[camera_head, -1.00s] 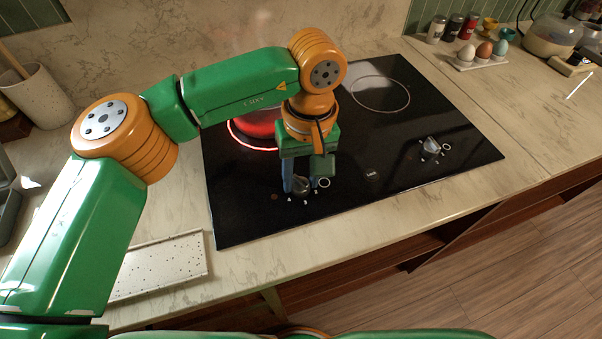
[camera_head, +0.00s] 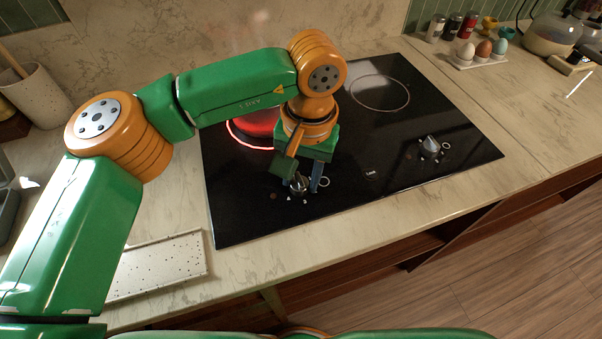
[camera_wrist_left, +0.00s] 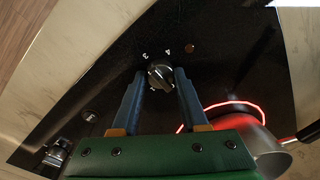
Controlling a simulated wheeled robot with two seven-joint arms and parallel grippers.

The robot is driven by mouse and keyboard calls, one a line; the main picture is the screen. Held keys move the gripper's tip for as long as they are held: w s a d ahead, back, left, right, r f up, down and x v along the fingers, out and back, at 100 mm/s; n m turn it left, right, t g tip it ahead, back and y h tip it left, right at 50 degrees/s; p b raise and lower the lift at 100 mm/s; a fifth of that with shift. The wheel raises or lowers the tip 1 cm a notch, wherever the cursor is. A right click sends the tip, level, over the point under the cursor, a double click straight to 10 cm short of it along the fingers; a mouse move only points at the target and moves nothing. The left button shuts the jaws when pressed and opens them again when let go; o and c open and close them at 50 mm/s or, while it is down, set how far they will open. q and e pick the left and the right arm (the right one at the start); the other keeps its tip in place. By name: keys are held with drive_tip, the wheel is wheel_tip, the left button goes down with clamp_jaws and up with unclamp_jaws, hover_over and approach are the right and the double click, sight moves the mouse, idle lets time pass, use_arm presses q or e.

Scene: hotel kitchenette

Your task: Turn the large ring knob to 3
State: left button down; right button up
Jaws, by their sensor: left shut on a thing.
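The left burner knob (camera_head: 299,184), silver and dark, sits near the front edge of the black cooktop (camera_head: 372,205). My left gripper (camera_head: 304,184) points down and is shut on this knob, with its blue fingers on either side. In the left wrist view the knob (camera_wrist_left: 160,76) lies between the fingertips (camera_wrist_left: 159,78), and white marks that look like digits, one like a 3, show just beyond it. The fingers and wrist hide part of the dial. The left burner ring (camera_head: 250,145) glows red behind my wrist. My right gripper is not in view.
A second knob (camera_head: 430,146) stands at the right of the cooktop, near an unlit ring (camera_head: 380,92). A grey metallic object (camera_wrist_left: 262,152) shows beside the glowing ring in the wrist view. A speckled tray (camera_head: 160,266) lies at the front left; an egg holder (camera_head: 480,60) stands at the back right.

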sight(304, 183)
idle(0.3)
use_arm(q)
drive_tip(key=c, duration=0.7)
unclamp_jaws()
drive_tip(key=r, duration=0.7)
drive_tip(key=shift+s+d, duration=0.1)
drive_tip(key=shift+d, duration=0.15)
